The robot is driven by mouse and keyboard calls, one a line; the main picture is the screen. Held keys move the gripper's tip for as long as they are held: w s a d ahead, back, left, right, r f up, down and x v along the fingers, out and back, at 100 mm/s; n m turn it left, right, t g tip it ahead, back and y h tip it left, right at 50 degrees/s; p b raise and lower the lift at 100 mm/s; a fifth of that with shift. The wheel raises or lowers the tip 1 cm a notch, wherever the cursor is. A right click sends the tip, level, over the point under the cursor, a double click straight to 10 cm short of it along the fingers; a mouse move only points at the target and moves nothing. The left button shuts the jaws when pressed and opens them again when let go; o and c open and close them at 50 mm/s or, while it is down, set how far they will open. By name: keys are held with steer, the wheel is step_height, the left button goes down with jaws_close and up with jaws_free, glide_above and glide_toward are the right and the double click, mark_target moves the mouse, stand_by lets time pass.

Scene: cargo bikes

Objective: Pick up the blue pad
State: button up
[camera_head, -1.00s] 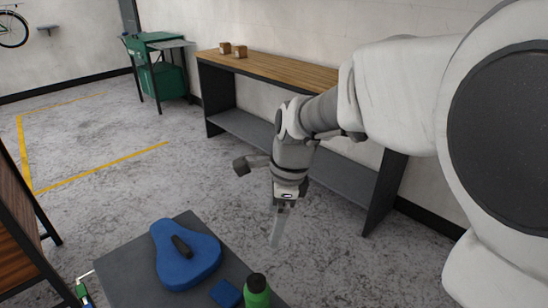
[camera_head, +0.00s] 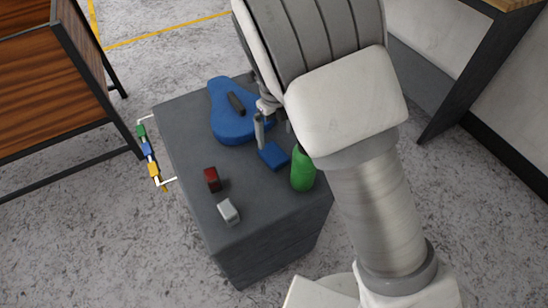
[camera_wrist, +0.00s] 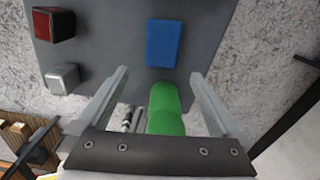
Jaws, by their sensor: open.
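The blue pad (camera_head: 273,156) is a small flat rectangle lying on the grey box top (camera_head: 185,125), beside a green bottle (camera_head: 303,169). In the wrist view, the pad (camera_wrist: 163,43) lies ahead of my fingertips, roughly centred between them. My gripper (camera_wrist: 159,74) is open, with nothing held. The green bottle (camera_wrist: 165,108) shows between the fingers in that view; I cannot tell its height against them. In the head view, my gripper (camera_head: 273,132) is over the box near the pad, partly hidden by my arm.
A large blue saddle (camera_head: 225,122) with a dark part on it lies behind the pad. A red block (camera_head: 212,179) and a silver block (camera_head: 229,211) sit to the left. A brown-topped table (camera_head: 40,95) stands at far left.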

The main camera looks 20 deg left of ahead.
steer(key=b, duration=0.1)
glide_above(277, 158)
steer(key=f, duration=0.5)
steer(key=shift+a+f, duration=0.2)
steer(key=shift+a, duration=0.05)
steer(key=f+b, duration=0.2)
steer(key=f, duration=0.3)
steer(key=shift+w+d+b, duration=0.1)
steer(key=shift+d+b, duration=0.15)
steer(key=shift+b, duration=0.15)
steer(key=shift+c, duration=0.3)
steer(key=c, duration=1.1)
steer(key=shift+r, duration=0.1)
step_height(277, 158, up, 4)
steer(key=shift+r+p, duration=0.1)
steer(key=shift+p, duration=1)
steer(key=s+r+p, duration=0.1)
steer(key=s+r, duration=0.1)
steer(key=s, duration=0.2)
steer(key=s+d+r+p, duration=0.1)
steer(key=s+r, duration=0.1)
steer(key=s, duration=0.1)
steer(key=s+r+p, duration=0.1)
steer(key=s+r, duration=0.1)
steer(key=s, duration=0.2)
steer(key=shift+s+d+r+p, duration=0.15)
steer(key=shift+s+r+p, duration=0.15)
steer(key=shift+p, duration=0.1)
